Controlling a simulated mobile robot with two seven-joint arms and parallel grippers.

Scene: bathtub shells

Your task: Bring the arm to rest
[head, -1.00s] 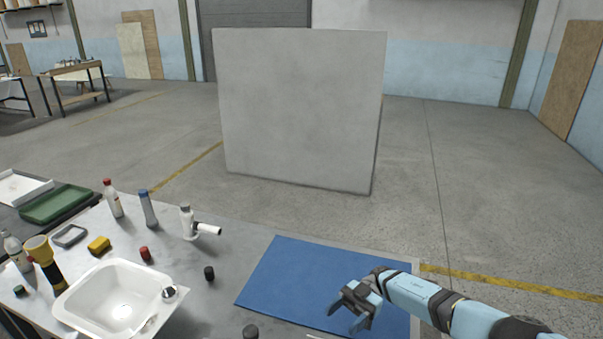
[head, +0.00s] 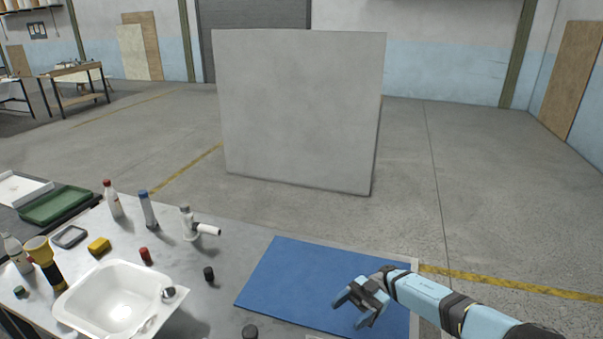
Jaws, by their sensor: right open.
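My right gripper (head: 348,309) is open and empty over the blue mat (head: 285,280) at the front of the table. Its light-blue arm comes in from the lower right. I cannot tell the exact height of the fingers above the mat. My left gripper is not in view. A white tub shell (head: 118,297) sits on the table at the left, well apart from the gripper.
A white pipe fitting (head: 190,224), a blue-capped bottle (head: 147,209), a red-capped bottle (head: 112,199), a yellow block (head: 99,246) and small dark caps (head: 209,273) stand left of the mat. A grey panel (head: 300,110) stands on the floor beyond. Most of the mat is clear.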

